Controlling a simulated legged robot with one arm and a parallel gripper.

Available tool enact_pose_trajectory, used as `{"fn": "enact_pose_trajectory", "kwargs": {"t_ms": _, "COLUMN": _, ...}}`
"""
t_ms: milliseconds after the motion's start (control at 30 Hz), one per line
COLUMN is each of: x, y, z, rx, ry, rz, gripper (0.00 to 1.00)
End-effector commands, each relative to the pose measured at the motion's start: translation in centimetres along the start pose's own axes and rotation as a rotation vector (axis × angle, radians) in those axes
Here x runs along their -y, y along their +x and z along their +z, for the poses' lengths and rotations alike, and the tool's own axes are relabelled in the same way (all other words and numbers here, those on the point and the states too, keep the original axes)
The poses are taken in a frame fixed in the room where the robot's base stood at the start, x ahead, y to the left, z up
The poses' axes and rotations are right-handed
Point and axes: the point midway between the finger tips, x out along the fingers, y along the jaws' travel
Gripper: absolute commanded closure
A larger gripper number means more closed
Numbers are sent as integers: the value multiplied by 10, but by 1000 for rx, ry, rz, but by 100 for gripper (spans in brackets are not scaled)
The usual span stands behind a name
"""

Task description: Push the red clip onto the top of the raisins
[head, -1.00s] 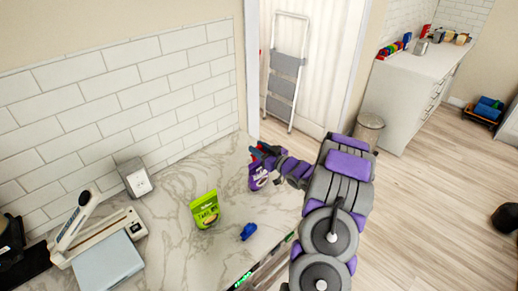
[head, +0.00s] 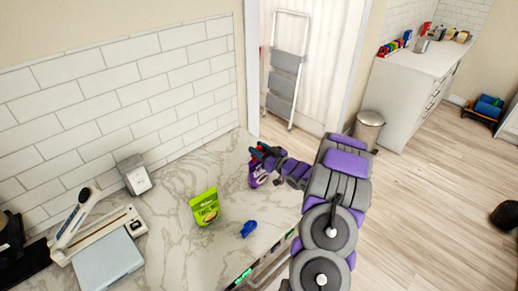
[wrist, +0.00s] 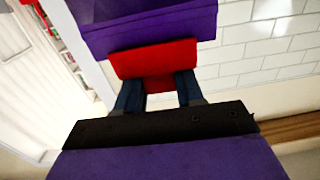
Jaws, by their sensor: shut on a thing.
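In the wrist view the red clip (wrist: 158,60) is between the two dark blue fingers of my gripper (wrist: 160,90), which is shut on it. The purple raisins bag (wrist: 150,25) is directly beyond the clip, and the clip's far edge meets or overlaps the bag there. In the head view my gripper (head: 262,152) is at the top of the purple raisins bag (head: 257,177), which stands on the marble counter. Only a little red of the clip shows there. I cannot tell how far the clip is on the bag.
A green bag (head: 205,207) stands on the counter (head: 165,225) left of the raisins. A blue clip (head: 249,228) lies in front. The tiled wall (head: 120,90) bounds the counter behind.

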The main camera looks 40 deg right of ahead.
Motion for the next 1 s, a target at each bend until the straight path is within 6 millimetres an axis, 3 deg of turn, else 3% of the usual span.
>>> {"fn": "enact_pose_trajectory", "kwargs": {"t_ms": 500, "x": 0, "y": 0, "z": 12, "rx": 1, "ry": 0, "rz": 0, "gripper": 91}}
{"fn": "enact_pose_trajectory", "kwargs": {"t_ms": 533, "x": 0, "y": 0, "z": 12, "rx": 0, "ry": 0, "rz": 0, "gripper": 61}}
{"fn": "enact_pose_trajectory", "kwargs": {"t_ms": 833, "x": 0, "y": 0, "z": 11, "rx": 0, "ry": 0, "rz": 0, "gripper": 33}}
{"fn": "enact_pose_trajectory", "kwargs": {"t_ms": 1000, "x": 0, "y": 0, "z": 11, "rx": 0, "ry": 0, "rz": 0, "gripper": 33}}
